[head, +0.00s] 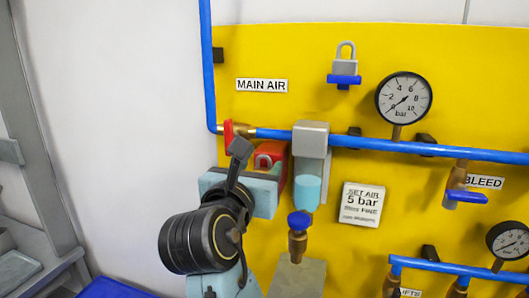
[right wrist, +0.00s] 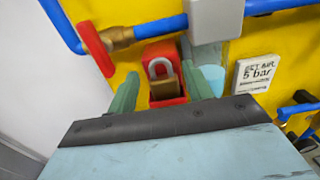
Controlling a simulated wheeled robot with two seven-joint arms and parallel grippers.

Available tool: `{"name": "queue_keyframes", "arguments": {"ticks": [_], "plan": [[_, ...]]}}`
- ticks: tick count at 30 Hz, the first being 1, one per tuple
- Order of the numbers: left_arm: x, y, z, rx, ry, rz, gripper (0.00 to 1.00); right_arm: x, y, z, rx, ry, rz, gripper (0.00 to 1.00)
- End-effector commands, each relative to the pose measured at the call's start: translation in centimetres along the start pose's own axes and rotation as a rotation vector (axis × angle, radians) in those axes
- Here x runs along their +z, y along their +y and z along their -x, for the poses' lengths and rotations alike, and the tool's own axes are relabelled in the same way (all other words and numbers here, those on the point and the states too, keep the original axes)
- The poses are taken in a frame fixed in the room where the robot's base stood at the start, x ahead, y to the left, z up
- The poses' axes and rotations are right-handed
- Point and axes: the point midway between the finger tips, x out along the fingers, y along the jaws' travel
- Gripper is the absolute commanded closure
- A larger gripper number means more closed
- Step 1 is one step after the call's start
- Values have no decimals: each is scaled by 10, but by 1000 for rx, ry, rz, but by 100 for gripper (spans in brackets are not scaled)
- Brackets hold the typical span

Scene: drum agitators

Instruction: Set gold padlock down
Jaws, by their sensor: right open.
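The gold padlock (right wrist: 164,89) shows in the right wrist view, with a pale shackle at its top. It is upright at the red holder (right wrist: 158,53) on the yellow panel, with its lower part against a red ledge. In the head view its shackle (head: 263,161) shows in front of the red holder (head: 272,148), and my gripper hides its body. My right gripper (right wrist: 165,88) is open, with one green finger on each side of the padlock and visible gaps between. My left gripper is not in view.
A red valve handle (head: 228,133) on the blue pipe is just left of the holder. A grey filter unit (head: 310,140) with a blue bowl (head: 307,190) stands close on the right. A grey padlock (head: 345,65) sits on a blue holder above. A gauge (head: 404,98) is at upper right.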

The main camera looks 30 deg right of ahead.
Motion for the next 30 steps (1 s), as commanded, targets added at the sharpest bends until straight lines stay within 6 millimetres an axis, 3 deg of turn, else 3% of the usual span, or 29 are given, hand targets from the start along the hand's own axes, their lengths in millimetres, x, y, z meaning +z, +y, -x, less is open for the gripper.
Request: {"name": "queue_keyframes", "arguments": {"ticks": [6, 12, 30], "plan": [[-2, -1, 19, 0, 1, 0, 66, 2, 0, 44, 3, 3, 1, 49], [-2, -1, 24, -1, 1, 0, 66, 1, 0, 64, 1, 1, -1, 49], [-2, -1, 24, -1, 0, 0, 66, 0, 0, 67, -1, -1, -1, 49]]}}
